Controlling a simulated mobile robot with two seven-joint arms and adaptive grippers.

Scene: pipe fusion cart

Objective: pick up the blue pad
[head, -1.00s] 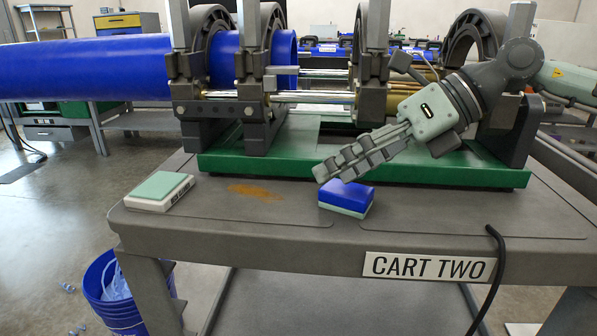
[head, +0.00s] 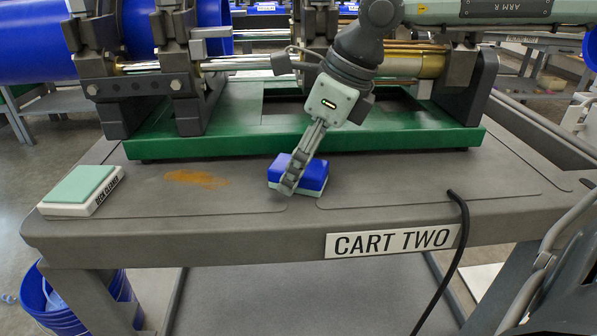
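The blue pad (head: 316,173) lies on the cart top, just in front of the green base. It is a small block with a blue upper part and a pale green layer below. My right gripper (head: 289,186) comes down from above, fingers pointing down and slightly left. Its fingers cross in front of the pad and hide part of its middle. The fingers appear edge-on, so I cannot tell whether they are open or shut, or touching the pad. My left gripper is out of view.
A white block with a pale green top (head: 78,186), lettered on its side, sits at the cart's left corner. A rust-coloured stain (head: 196,179) lies between. The pipe machine's green base (head: 225,145) stands behind. A black cable (head: 462,235) hangs over the front edge.

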